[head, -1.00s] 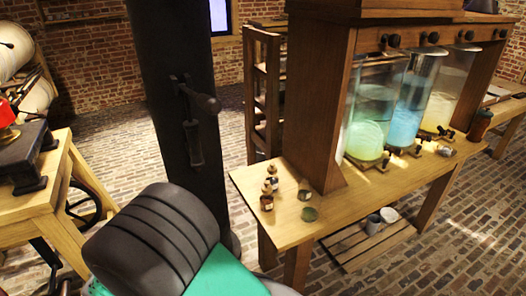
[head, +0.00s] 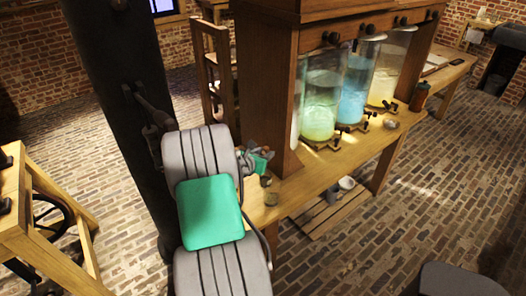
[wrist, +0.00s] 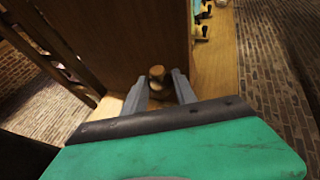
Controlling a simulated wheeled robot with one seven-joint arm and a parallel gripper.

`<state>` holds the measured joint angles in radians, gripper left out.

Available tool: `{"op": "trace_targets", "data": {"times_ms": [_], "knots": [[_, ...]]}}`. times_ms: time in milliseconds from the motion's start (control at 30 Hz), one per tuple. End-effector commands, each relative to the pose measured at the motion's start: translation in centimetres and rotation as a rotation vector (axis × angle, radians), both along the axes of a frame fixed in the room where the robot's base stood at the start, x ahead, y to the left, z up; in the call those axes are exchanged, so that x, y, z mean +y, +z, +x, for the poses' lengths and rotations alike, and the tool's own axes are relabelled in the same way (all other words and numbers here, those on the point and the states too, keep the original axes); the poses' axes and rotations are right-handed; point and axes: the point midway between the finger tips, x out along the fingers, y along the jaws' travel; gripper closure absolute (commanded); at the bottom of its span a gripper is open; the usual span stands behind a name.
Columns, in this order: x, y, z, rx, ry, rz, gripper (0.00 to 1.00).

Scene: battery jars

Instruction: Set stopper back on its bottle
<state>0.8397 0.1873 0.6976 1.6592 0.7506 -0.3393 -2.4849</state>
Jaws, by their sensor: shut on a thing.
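In the wrist view my gripper (wrist: 159,84) has its two grey fingers on either side of a small brown stopper (wrist: 157,72), shut on it. The stopper is in front of the wooden cabinet side. In the head view my gripper (head: 260,160) is partly hidden by my arm, over the left end of the wooden table. I cannot make out the bottle; the small stoppered bottles there are covered by my arm. A small open jar (head: 265,181) stands just below my gripper in the picture.
The wooden cabinet (head: 263,90) rises close beside my gripper. Several tall glass jars (head: 321,100) of coloured liquid stand to the right. A cup (head: 347,183) sits on a low slatted stand.

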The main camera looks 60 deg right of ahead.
Motion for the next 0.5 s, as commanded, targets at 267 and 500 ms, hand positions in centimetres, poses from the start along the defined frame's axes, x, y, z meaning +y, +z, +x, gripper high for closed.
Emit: {"op": "trace_targets", "data": {"times_ms": [267, 500], "knots": [[0.1, -3.6, 0.1, 0.0, 0.001, 0.0, 1.0], [0.1, -5.6, 0.1, -0.001, 0.002, -0.001, 1.0]]}}
